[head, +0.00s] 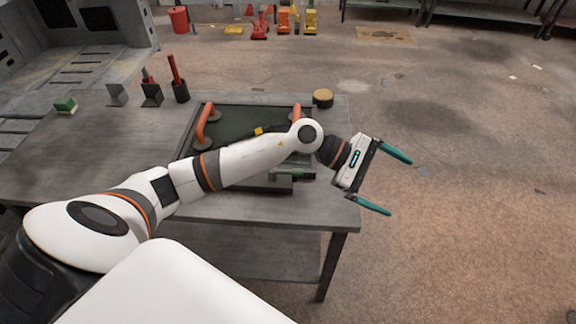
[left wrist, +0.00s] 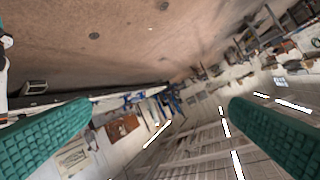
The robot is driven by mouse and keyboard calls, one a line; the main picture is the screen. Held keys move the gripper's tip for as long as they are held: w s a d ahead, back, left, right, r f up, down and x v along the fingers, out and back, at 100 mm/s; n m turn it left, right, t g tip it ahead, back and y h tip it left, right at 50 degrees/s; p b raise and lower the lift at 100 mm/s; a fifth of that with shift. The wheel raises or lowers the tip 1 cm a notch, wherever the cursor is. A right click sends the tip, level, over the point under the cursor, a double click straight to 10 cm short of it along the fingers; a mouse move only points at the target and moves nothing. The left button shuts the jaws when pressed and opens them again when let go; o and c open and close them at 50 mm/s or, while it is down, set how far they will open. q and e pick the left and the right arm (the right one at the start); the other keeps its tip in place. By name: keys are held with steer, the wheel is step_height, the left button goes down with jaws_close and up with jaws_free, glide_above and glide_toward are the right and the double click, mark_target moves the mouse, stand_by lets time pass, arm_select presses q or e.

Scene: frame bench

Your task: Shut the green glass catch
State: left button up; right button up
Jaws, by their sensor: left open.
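The frame (head: 187,140) lies on the grey bench, with a dark green glass pane (head: 240,117) in it. A green catch (head: 290,174) shows at the frame's near right side, just below my left forearm. Whether it is open or shut is too small to tell. My left gripper (head: 400,186) is open and empty, out past the bench's right edge, to the right of the catch and apart from it. Its two teal fingers stand wide apart in the left wrist view (left wrist: 162,128), with nothing between them. My left arm hides part of the pane and frame. My right gripper is not in view.
Two orange-handled suction lifters (head: 207,124) (head: 296,112) stand on the pane. A round tan-topped pot (head: 323,98), a dark cup with a red tool (head: 180,90) and a green-and-white block (head: 65,104) stand on the bench (head: 80,150). The floor at right is clear.

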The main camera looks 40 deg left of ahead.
arm_select(q)
steer(key=w+a+f+m+g+y, duration=0.1)
steer(key=a+f+m+y, duration=0.15)
steer(key=a+y, duration=0.2)
steer(key=a+f+m+g+y, duration=0.1)
steer(key=a+m+y, duration=0.25)
steer(key=a, duration=0.25)
steer(key=r+m+g+y, duration=0.1)
steer(key=m+y, duration=0.2)
steer(key=y, duration=0.3)
glide_above(287, 171)
step_height(287, 171, down, 10)
steer(key=b, duration=0.5)
steer(key=shift+s, duration=0.1)
steer(key=shift+f+b, duration=0.45)
steer(key=shift+f, duration=0.15)
steer(key=shift+c, duration=0.3)
